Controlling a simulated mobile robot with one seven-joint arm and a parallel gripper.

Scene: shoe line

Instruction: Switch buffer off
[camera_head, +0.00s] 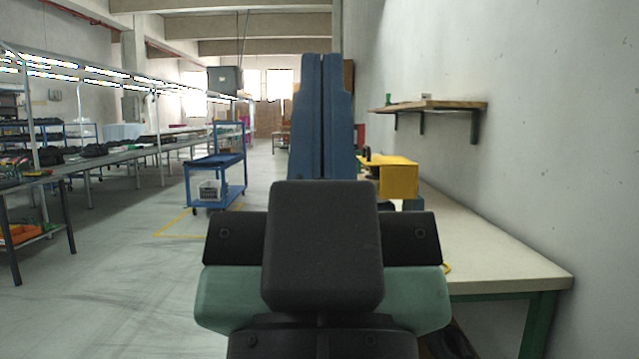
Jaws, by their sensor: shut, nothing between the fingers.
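A yellow box-like machine (400,182), which looks like the buffer, stands on the long bench at the right. A dark part shows at its left side, partly hidden behind my gripper. I cannot make out a switch on it, or whether it is running. My gripper (321,58) stands in the middle of the picture, its two blue fingers pointing up and away from the camera. The fingers are shut with only a thin slit between them and nothing held. It shows just left of the machine and appears nearer the camera, apart from it.
The pale bench top (500,255) runs along the right wall, with its near part bare. A wooden wall shelf (440,104) hangs above it. A blue cart (216,172) stands left of centre. A long workbench line fills the left. The floor between is clear.

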